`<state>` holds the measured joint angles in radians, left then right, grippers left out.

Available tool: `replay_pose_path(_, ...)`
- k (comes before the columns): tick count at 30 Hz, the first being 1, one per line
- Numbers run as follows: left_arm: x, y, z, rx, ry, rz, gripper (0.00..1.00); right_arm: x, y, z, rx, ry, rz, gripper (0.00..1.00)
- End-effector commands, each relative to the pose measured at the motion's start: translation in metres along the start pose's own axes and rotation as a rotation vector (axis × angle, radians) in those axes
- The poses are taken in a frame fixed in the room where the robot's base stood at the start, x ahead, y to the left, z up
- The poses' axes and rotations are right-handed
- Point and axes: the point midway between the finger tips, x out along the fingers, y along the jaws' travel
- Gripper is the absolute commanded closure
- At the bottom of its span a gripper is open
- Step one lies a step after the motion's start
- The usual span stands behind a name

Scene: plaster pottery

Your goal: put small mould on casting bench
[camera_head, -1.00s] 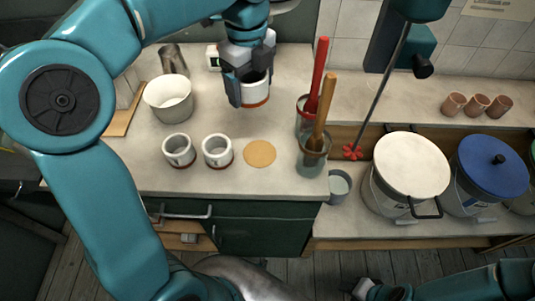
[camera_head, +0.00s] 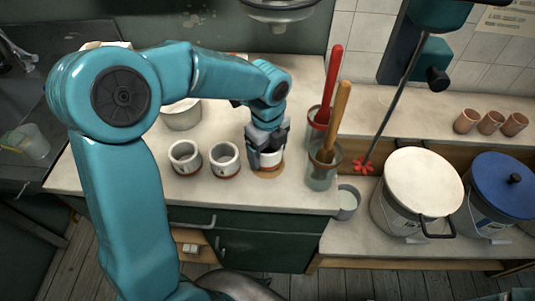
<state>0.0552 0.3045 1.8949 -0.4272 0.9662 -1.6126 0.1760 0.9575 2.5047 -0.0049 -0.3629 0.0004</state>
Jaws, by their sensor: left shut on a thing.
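My left gripper (camera_head: 267,147) is shut on a small white mould (camera_head: 271,157) with a reddish-brown base. The mould is upright, at the round tan disc (camera_head: 268,171) on the casting bench (camera_head: 285,200); I cannot tell whether it touches the disc. The gripper fingers hide part of the mould, and the mould hides most of the disc. Two similar white moulds stand to its left, one at the far left (camera_head: 186,158) and one nearer (camera_head: 224,160).
A glass jar (camera_head: 321,178) with a wooden-handled tool stands close to the right of the held mould. A red-handled tool (camera_head: 329,88) stands behind it. A white pot (camera_head: 182,115) is behind the moulds. A white-lidded bucket (camera_head: 417,180) and a blue-lidded bucket (camera_head: 500,185) stand farther right.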

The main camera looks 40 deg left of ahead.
Motion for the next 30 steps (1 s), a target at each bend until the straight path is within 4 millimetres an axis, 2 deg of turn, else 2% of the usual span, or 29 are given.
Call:
replay_pose_path(1,0.009,0.001,0.000,0.000,0.000,0.004,0.60,0.001,0.000,0.000,0.000,0.000,0.000,0.57)
replay_pose_path(4,0.018,0.000,0.000,-0.001,0.000,0.001,0.60,0.001,0.001,0.000,0.000,0.000,0.000,0.57)
replay_pose_path(16,0.024,0.000,0.000,-0.001,0.000,-0.001,0.60,0.004,0.002,0.000,0.000,0.000,0.000,0.57)
replay_pose_path(17,0.023,0.000,0.000,-0.001,0.000,0.000,0.11,0.003,0.001,0.000,0.000,0.000,0.000,0.57)
replay_pose_path(18,0.023,0.000,0.000,-0.001,0.000,0.000,0.00,0.003,0.001,0.000,0.000,0.000,0.000,0.57)
replay_pose_path(25,0.021,0.000,0.000,-0.001,0.000,0.000,0.00,0.002,0.001,0.000,0.000,0.000,0.000,0.57)
replay_pose_path(30,0.001,-0.001,0.001,0.000,-0.002,-0.004,0.00,-0.001,0.000,0.000,0.000,0.000,0.000,0.57)
